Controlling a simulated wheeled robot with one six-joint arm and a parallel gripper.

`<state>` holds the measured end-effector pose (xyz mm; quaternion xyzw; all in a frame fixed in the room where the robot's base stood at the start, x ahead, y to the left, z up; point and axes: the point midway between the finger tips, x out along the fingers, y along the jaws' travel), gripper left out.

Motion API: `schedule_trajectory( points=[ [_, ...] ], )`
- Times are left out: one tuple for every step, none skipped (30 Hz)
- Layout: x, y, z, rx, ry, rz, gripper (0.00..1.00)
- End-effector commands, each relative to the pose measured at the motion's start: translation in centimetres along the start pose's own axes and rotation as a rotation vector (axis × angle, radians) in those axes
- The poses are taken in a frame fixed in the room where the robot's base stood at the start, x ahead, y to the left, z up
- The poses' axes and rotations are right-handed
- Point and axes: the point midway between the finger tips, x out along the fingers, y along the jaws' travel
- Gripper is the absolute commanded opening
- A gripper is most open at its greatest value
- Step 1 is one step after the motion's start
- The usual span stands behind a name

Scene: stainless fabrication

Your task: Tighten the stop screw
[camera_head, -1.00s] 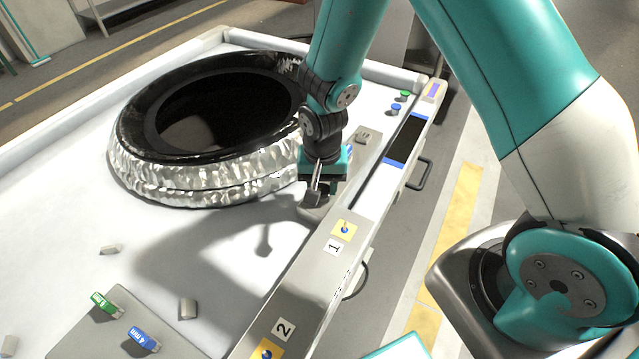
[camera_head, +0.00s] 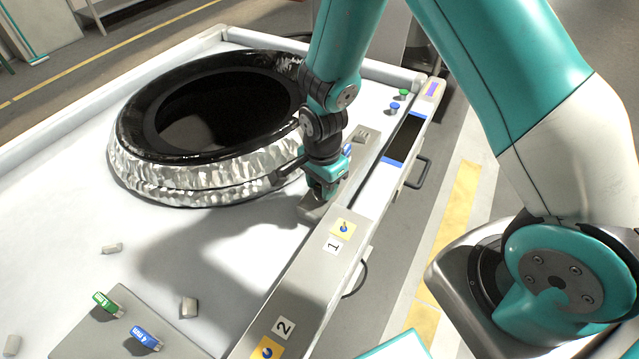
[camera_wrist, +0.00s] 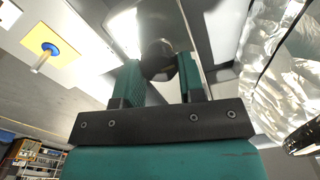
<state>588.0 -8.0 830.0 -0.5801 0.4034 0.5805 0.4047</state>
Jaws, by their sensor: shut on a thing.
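My gripper (camera_head: 323,190) points down at a grey block (camera_head: 313,208) on the right edge of the white table, beside the foil-wrapped ring. In the wrist view my gripper's two teal fingers (camera_wrist: 159,78) are shut on a dark round knob (camera_wrist: 158,58), which I take to be the stop screw's head. The knob sits between the fingertips, one on each side. In the head view the gripper hides the knob. How deep the screw sits cannot be seen.
The large foil-wrapped ring (camera_head: 190,182) stands close left of my gripper. A rail with a blue toggle on yellow plate 1 (camera_head: 343,229) and another on plate 2 (camera_head: 267,349) runs along the right edge. Green (camera_head: 105,302) and blue (camera_head: 146,339) tagged pieces lie at lower left.

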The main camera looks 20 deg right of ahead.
Motion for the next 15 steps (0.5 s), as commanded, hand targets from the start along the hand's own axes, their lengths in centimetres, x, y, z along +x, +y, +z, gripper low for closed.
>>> schedule_trajectory(
  points=[
    [-0.04, 0.20, -0.17, 0.018, 0.004, 0.006, 0.13],
    [-0.04, 0.21, -0.18, 0.027, 0.004, 0.006, 0.13],
    [-0.04, 0.22, -0.18, 0.036, 0.004, 0.006, 0.13],
    [-0.04, 0.23, -0.19, 0.043, 0.004, 0.006, 0.13],
    [-0.03, 0.24, -0.19, 0.049, 0.005, 0.006, 0.13],
    [-0.03, 0.25, -0.20, 0.055, 0.005, 0.007, 0.13],
    [-0.03, 0.25, -0.20, 0.058, 0.005, 0.007, 0.13],
    [-0.03, 0.26, -0.21, 0.061, 0.005, 0.007, 0.13],
    [-0.03, 0.27, -0.22, 0.063, 0.005, 0.007, 0.13],
    [-0.03, 0.27, -0.22, 0.064, 0.005, 0.007, 0.13],
    [-0.02, 0.28, -0.22, 0.065, 0.006, 0.007, 0.13],
    [-0.02, 0.29, -0.23, 0.066, 0.006, 0.008, 0.13],
    [-0.02, 0.29, -0.23, 0.066, 0.006, 0.008, 0.13],
    [-0.02, 0.30, -0.24, 0.066, 0.006, 0.008, 0.13],
    [-0.02, 0.30, -0.24, 0.066, 0.006, 0.008, 0.13]
  ],
)
